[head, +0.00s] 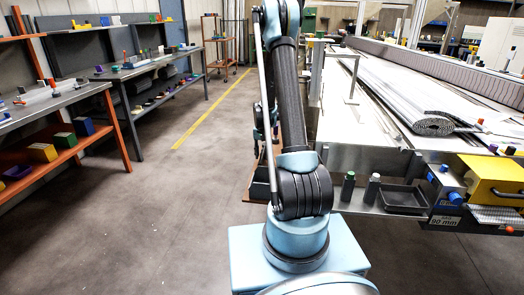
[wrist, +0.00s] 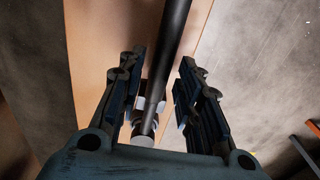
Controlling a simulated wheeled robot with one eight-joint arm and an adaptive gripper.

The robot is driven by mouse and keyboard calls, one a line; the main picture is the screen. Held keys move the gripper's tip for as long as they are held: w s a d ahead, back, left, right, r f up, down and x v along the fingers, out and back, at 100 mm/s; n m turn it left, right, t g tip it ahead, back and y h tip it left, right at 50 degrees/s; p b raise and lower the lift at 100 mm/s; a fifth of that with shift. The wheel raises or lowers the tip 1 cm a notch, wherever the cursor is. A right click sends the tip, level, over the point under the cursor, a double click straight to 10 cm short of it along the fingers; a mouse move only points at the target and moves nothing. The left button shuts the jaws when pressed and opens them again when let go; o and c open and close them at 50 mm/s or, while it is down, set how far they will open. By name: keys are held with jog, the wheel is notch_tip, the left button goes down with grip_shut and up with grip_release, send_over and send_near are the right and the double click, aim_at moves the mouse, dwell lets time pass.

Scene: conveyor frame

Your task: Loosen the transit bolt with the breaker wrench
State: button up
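In the wrist view my gripper (wrist: 162,92) is open, with its two dark fingers apart. A long dark bar (wrist: 174,45), which looks like the handle of the breaker wrench, runs between the fingers from the top edge to a pale end near the palm. The bar is nearer the left finger, and a gap shows between it and the right finger. I cannot tell whether the left finger touches it. The wrench's head is out of view. I cannot make out the transit bolt in either view.
A tan board (wrist: 105,40) lies below the bar, with floor beyond it. The conveyor frame (head: 385,160) stands right of my arm, bearing a black tray (head: 403,199), two dark bottles and a yellow box (head: 492,178). Shelved benches (head: 60,100) line the left; open floor lies between.

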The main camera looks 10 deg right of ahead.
jog(key=shift+f, duration=0.5)
grip_shut()
jog(key=shift+r, duration=0.15)
jog(key=shift+r, duration=2.4)
